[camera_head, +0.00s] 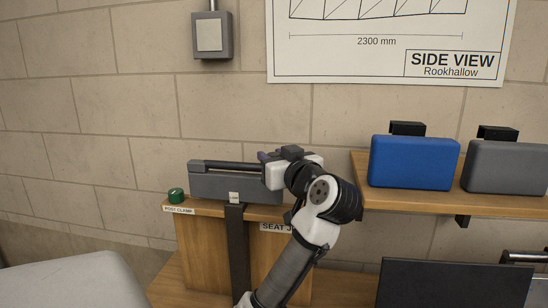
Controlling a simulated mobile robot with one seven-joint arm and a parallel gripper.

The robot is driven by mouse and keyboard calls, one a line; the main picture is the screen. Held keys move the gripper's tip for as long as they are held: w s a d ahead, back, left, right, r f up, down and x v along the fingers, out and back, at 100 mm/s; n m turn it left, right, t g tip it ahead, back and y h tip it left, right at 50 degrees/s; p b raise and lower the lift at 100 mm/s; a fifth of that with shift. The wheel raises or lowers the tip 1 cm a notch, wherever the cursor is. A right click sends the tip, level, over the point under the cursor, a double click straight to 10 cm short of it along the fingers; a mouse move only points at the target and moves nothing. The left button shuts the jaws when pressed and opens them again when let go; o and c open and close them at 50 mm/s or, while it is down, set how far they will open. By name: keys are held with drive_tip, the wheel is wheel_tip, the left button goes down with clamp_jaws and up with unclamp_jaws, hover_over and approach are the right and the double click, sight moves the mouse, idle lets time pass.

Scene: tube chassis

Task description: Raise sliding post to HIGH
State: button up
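A dark upright post (237,252) stands in front of a wooden panel, its top meeting a long grey block (220,187). A small pale marker (234,197) sits where they meet. A dark rod (235,166) lies along the top of the block. A green knob (176,194) stands to the left, above a "POST CLAMP" label (180,210). I cannot tell for sure which part is the sliding post, and I read no HIGH mark. My gripper (275,172) is at the block's right end; its fingers are mostly hidden, so its opening and any contact are unclear.
A "SEAT J..." label (274,227) is partly covered by my arm. A wooden shelf (490,205) at right carries a blue case (414,162) and a grey case (507,168). A dark panel (455,285) stands below. A pale rounded surface (75,283) fills the lower left.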

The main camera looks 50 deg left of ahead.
clamp_jaws()
drive_tip(key=shift+w+d+r, duration=0.1)
drive_tip(key=shift+r, duration=0.55)
wheel_tip(320, 180, up, 10)
drive_tip(key=p, duration=0.3)
drive_tip(key=shift+f, duration=0.25)
drive_tip(key=shift+o, duration=2)
unclamp_jaws()
drive_tip(key=shift+f, duration=0.1)
drive_tip(key=b+v, duration=0.4)
drive_tip(key=v, duration=0.9)
drive_tip(key=shift+d+f+b, duration=0.1)
drive_tip(key=shift+d+b, duration=0.25)
drive_tip(key=shift+b, duration=0.05)
